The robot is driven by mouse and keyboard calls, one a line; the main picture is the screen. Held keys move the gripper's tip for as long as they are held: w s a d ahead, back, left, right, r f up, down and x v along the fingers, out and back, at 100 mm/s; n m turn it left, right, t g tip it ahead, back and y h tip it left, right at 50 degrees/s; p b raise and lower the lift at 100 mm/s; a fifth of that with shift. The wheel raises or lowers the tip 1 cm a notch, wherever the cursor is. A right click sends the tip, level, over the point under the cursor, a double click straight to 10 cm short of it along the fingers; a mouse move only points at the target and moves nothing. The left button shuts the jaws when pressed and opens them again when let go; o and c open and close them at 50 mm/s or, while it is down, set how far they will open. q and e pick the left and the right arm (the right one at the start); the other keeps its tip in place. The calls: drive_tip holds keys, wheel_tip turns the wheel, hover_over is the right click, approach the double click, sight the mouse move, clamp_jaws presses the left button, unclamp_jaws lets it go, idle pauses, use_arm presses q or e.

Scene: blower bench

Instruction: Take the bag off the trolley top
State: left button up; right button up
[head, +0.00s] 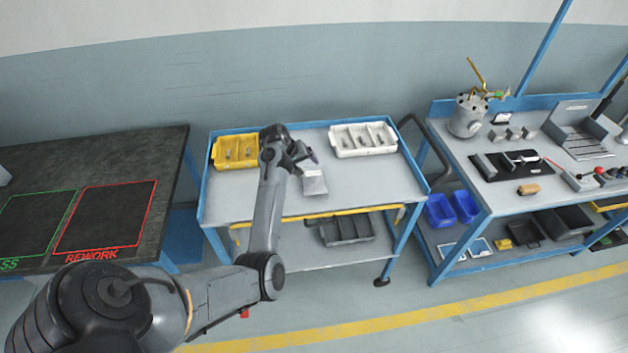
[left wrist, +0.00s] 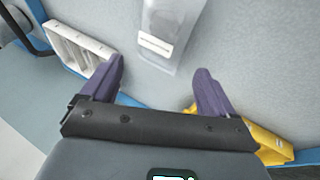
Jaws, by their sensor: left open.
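A small clear-grey bag (head: 314,183) with a pale label lies on the grey trolley top (head: 370,185), near its middle. My left gripper (head: 309,160) is above the trolley top, just behind the bag in the head view. In the left wrist view, its two purple fingers (left wrist: 158,82) are spread apart with nothing between them. The bag (left wrist: 168,40) shows beyond the fingertips there, cut off by the top edge of the picture. The gripper appears apart from the bag. My right gripper is not in view.
A yellow divided bin (head: 235,163) and a white divided bin (head: 363,152) stand along the trolley's back edge. A dark tray (head: 346,240) is on the lower shelf. A dark table (head: 170,150) is at the left, a blue-framed bench (head: 505,202) at the right.

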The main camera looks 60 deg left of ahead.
sight(311, 175)
use_arm(q)
drive_tip(key=shift+d+b+x, duration=0.2)
drive_tip(key=shift+b+x, duration=0.05)
drive_tip(key=shift+x, duration=1.85)
drive_tip(key=shift+d+b+x, duration=0.2)
drive_tip(key=shift+x, duration=1.85)
drive_tip(key=shift+s+f, duration=0.15)
drive_tip(key=shift+s, duration=0.05)
drive_tip(key=c, duration=0.9)
drive_tip(key=shift+c, duration=0.7)
